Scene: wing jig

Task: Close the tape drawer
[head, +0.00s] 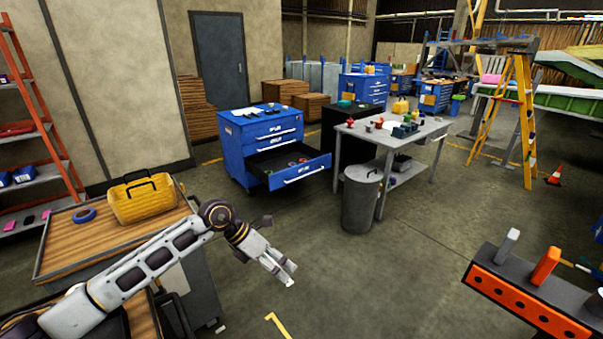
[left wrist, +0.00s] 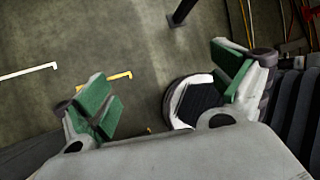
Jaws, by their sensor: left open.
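A blue tool chest (head: 258,140) stands on the floor in the middle of the head view. Its bottom drawer, the tape drawer (head: 297,172), is pulled out toward the right, and a few rolls of tape seem to lie in it. The upper drawers are shut. My left gripper (head: 284,272) is in front of the chest, well apart from the drawer and nearer to me. In the left wrist view its green-padded fingers (left wrist: 165,100) are spread with nothing between them. My right gripper is not in view.
A grey work table (head: 425,130) and a grey bin (head: 361,200) stand just right of the open drawer. A wooden-topped bench (head: 75,247) with a yellow toolbox (head: 143,200) is at left. An orange rack (head: 528,300) is at lower right. The floor between is clear.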

